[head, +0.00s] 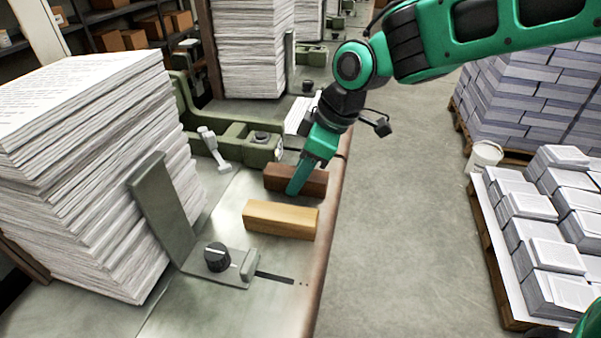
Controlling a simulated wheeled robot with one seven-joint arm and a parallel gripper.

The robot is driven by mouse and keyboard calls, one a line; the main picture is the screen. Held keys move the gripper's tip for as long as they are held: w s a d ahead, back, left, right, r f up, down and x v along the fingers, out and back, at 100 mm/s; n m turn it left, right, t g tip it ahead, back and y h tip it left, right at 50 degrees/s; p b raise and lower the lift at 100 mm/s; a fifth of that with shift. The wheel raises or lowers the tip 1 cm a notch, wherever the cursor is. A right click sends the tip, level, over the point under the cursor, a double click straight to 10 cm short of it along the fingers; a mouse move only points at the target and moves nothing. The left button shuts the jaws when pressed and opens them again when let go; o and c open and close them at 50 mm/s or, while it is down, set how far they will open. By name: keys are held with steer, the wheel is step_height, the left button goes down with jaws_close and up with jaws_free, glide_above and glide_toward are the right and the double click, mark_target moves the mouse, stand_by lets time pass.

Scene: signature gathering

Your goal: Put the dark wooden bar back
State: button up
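The dark wooden bar (313,185) lies on the metal table (215,313) near its right edge, just behind a light wooden bar (281,220). My gripper (297,190) points down at the dark bar, with a green finger in front of its near side. The far finger is hidden, so I cannot tell whether the gripper is closed on the bar. The light bar lies roughly parallel to the dark one and apart from it.
Tall paper stacks (95,150) stand at the left, against a metal stop (160,210) with a black knob (217,257). A green cast fixture (225,130) with a lever (213,148) is left of my gripper. Floor (410,220) is clear right of the table; a loaded pallet (492,245) stands beyond.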

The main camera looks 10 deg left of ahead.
steer(key=o, duration=0.4)
steer(key=shift+o, duration=0.2)
steer(key=shift+r, duration=0.1)
steer(key=v, duration=1.2)
steer(key=shift+a, duration=0.1)
steer(key=d+f+m+t+h, duration=0.1)
steer(key=d+f+m, duration=0.35)
steer(key=d, duration=0.75)
steer(key=d+f+m+h, duration=0.1)
steer(key=d+m+h, duration=0.1)
steer(key=d+m, duration=0.8)
steer(key=s+d+f+m+g, duration=0.1)
steer(key=s+d+f+m, duration=0.2)
steer(key=s+d, duration=0.6)
steer(key=s+d+f+m+h, duration=0.1)
steer(key=s+d+f+m, duration=0.3)
steer(key=s+d, duration=0.5)
steer(key=shift+d+m+g, duration=0.4)
steer(key=shift+d+m, duration=0.25)
steer(key=shift+d, duration=0.2)
